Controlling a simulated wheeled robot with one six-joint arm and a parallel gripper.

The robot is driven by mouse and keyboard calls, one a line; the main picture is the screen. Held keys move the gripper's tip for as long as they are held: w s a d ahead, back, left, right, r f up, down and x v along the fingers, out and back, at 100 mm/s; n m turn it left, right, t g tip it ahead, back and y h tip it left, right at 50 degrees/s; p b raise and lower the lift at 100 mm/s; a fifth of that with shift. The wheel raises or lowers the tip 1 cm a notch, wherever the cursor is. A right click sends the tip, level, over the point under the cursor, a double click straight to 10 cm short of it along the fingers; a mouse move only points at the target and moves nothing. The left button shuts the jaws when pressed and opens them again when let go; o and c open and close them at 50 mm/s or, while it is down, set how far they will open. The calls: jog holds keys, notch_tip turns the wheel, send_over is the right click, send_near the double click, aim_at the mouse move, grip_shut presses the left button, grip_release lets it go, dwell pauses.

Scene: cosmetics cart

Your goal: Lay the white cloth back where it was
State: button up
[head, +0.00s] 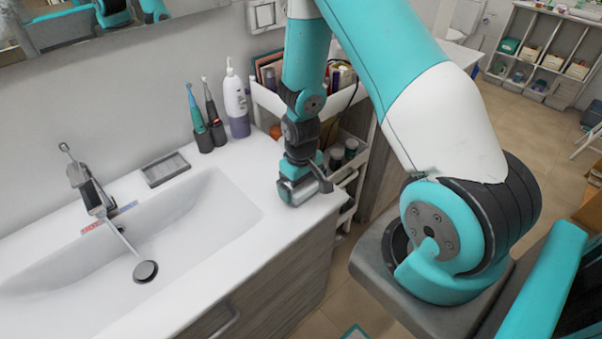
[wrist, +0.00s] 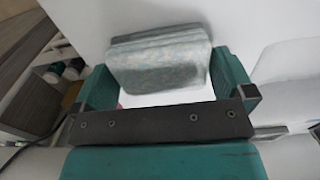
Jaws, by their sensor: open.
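A folded pale grey-green, mottled cloth (wrist: 158,62) shows in the wrist view, lying on the white counter between my fingers. No plainly white cloth shows; this folded one looks greyish. My gripper (wrist: 165,85) is open, with one finger on each side of the cloth. I cannot tell whether the fingers touch it. In the head view my gripper (head: 303,180) points down at the counter's right front corner. A small grey edge (head: 297,192) shows there, perhaps the cloth, mostly hidden by my gripper.
The white counter (head: 257,235) has a basin with a tap (head: 90,190) on the left. A soap dish (head: 165,168), toothbrushes (head: 197,115) and a pump bottle (head: 236,105) stand at the back. A loaded cart (head: 352,170) stands right beside the counter edge.

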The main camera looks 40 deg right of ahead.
notch_tip(320, 180, up, 11)
jog(key=b, duration=0.2)
jog(key=s+a+r+n+y, duration=0.1)
jog(key=s+a+r+n, duration=0.15)
jog(key=a+r, duration=0.4)
jog(key=s+a+r+n+y, duration=0.1)
jog(key=s+a+r, duration=0.35)
jog(key=a, duration=0.25)
jog(key=s+a+r+n+y, duration=0.2)
jog(key=s+a+r, duration=0.4)
jog(key=s, duration=0.3)
jog(key=shift+s+a+r+n, duration=0.15)
jog(key=shift+s+a+n, duration=0.25)
jog(key=shift+a+n, duration=0.2)
